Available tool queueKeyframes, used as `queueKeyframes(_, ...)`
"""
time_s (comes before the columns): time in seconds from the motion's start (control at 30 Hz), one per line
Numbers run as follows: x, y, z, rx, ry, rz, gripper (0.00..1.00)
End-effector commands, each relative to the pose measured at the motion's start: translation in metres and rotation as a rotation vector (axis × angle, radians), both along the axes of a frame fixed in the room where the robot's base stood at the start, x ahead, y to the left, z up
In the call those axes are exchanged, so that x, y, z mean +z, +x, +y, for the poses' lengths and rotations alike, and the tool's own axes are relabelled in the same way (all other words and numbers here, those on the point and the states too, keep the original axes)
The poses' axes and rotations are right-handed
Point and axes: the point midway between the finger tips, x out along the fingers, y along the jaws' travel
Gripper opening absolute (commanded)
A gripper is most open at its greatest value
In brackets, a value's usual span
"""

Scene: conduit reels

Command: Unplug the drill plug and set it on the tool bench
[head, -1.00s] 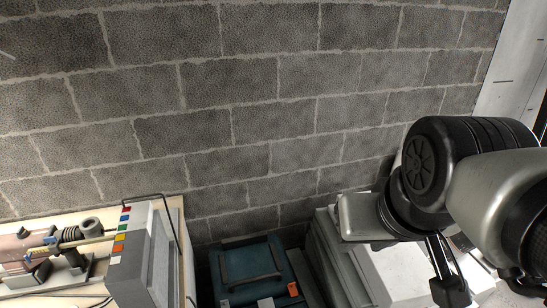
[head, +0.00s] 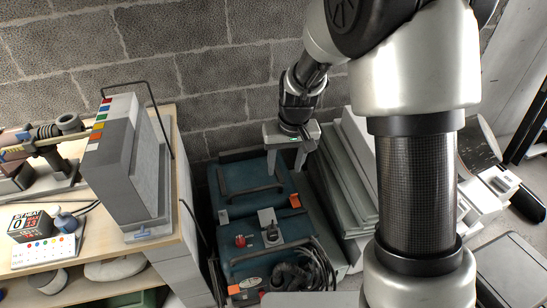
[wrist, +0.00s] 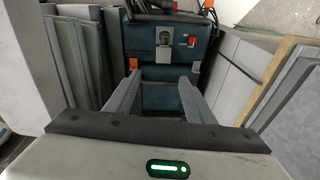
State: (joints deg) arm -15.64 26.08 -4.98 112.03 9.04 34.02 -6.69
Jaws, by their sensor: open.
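My gripper (head: 286,162) is open and empty, over the rear blue-teal case in the head view. Its fingers (wrist: 160,75) point down towards the cases in the wrist view. A grey socket plate (head: 270,232) with a small dark part on it sits on the front teal case; it also shows in the wrist view (wrist: 163,38), beyond the fingertips and apart from them. The dark part may be the drill plug; I cannot tell for sure. A wooden-topped bench (head: 105,232), likely the tool bench, stands at the left.
A red knob (head: 240,240) is beside the socket plate. A black coiled cable (head: 318,262) lies at the front case. A tall grey box (head: 135,165) with coloured tabs and a wire loop stands on the bench edge. Grey panels (head: 345,180) lean right of the cases.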

Motion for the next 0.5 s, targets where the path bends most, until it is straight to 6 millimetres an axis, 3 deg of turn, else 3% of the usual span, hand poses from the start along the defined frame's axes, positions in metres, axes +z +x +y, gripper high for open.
queueKeyframes(0.03, -0.052, 0.004, 0.007, 0.014, -0.012, 0.029, 0.49)
queueKeyframes(0.2, -0.16, 0.011, 0.024, 0.051, -0.044, 0.081, 0.49)
queueKeyframes(0.33, -0.22, 0.01, 0.03, 0.072, -0.066, 0.108, 0.49)
queueKeyframes(0.5, -0.26, 0.007, 0.034, 0.088, -0.081, 0.125, 0.49)
